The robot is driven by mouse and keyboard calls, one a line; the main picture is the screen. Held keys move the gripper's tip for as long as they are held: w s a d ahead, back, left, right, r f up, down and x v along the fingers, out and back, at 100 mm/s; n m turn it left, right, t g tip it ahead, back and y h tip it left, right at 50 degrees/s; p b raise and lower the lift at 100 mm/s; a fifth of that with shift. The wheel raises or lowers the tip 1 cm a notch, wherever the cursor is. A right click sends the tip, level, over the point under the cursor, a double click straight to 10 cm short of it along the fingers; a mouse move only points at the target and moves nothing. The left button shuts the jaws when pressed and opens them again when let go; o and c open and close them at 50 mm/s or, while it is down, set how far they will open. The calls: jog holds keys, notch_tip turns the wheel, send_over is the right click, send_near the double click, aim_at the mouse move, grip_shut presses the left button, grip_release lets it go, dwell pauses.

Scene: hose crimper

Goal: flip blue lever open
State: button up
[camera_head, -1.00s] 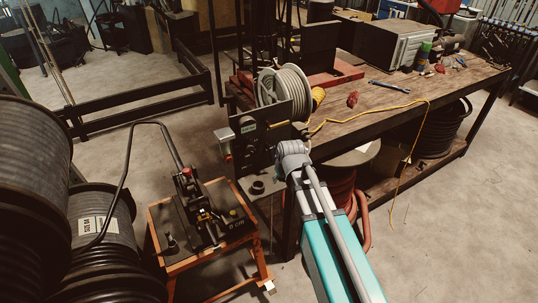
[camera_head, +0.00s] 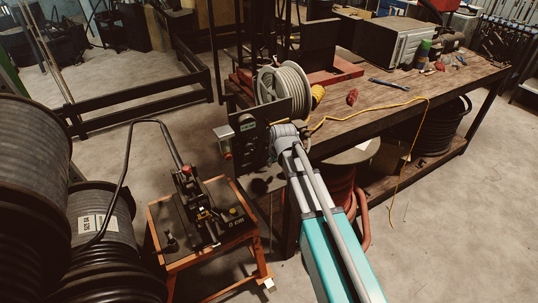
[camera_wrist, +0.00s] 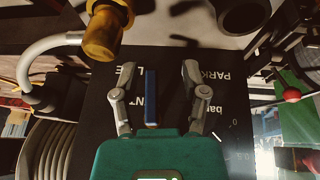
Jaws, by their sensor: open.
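In the wrist view, the blue lever (camera_wrist: 151,98) shows as a narrow blue upright bar in front of a black panel (camera_wrist: 228,95) with white lettering. My gripper (camera_wrist: 157,76) is open, with one finger on each side of the lever and a visible gap on both sides. The lever looks closer to the left finger. I cannot tell how deep it lies between the fingers. In the head view, the end of my arm is at the dark panel by the workbench corner; the lever cannot be made out there.
A brass-coloured fitting (camera_wrist: 104,34) stands just above the left finger in the wrist view. A cable reel (camera_head: 284,84) is behind the panel on the wooden workbench (camera_head: 385,99). An orange stand (camera_head: 210,232) with a black tool is left of my arm.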

jog(key=w, duration=0.1)
jog(key=w+a, duration=0.1)
jog(key=w, duration=0.2)
jog(key=shift+w+a+f+b, duration=0.35)
jog(key=shift+w+a+f, duration=0.05)
jog(key=shift+f, duration=0.15)
grip_shut()
